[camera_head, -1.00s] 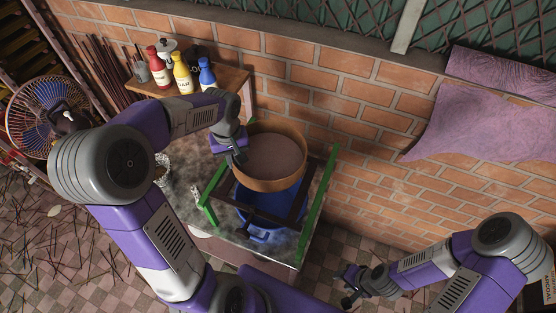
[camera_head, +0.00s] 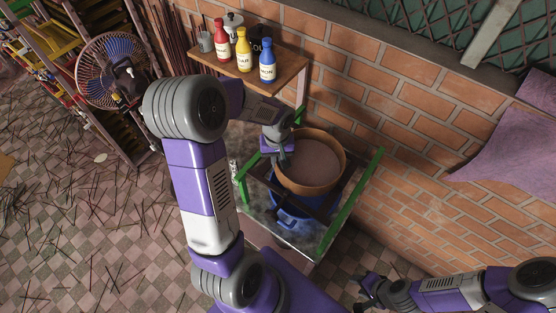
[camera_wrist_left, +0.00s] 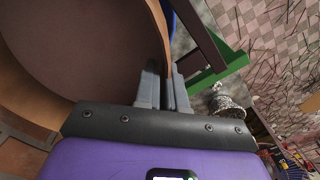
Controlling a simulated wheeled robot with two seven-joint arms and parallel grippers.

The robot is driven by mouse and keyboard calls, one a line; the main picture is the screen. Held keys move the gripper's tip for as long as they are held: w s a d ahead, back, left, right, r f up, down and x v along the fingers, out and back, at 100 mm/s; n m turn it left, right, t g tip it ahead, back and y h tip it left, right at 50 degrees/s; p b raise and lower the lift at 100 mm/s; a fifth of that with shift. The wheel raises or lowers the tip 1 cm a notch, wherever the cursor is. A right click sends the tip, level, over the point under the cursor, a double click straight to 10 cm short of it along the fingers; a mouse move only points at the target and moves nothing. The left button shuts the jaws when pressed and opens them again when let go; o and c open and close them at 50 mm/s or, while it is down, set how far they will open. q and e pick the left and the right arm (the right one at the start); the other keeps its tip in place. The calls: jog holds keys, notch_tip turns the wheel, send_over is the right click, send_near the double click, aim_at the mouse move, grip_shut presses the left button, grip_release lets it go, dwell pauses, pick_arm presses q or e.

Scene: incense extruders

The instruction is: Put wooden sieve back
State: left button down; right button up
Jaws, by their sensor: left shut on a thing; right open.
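The round wooden sieve (camera_head: 322,186) sits over a dark and green frame (camera_head: 352,205), with a blue tub (camera_head: 292,212) beneath. Its inside shows as a flat brownish disc. My left gripper (camera_head: 282,157) is at the sieve's left rim, shut on it. In the left wrist view the fingers (camera_wrist_left: 165,92) pinch the sieve's wall (camera_wrist_left: 152,20). I cannot tell whether the sieve touches the frame. My right gripper (camera_head: 366,290) is open and empty at the bottom, well away from the sieve.
A wooden shelf (camera_head: 290,88) behind holds red (camera_head: 222,40), yellow (camera_head: 243,50) and blue (camera_head: 267,60) bottles. A brick wall (camera_head: 420,120) runs along the right. A fan (camera_head: 112,70) stands at the left. Thin sticks litter the tiled floor (camera_head: 110,220).

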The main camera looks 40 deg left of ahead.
pick_arm(q)
jog(key=shift+w+f, duration=0.1)
jog(key=shift+f, duration=0.35)
jog(key=c, duration=1.2)
grip_release()
jog(key=shift+f, duration=0.1)
jog(key=r, duration=0.7)
jog(key=shift+a+r, duration=0.25)
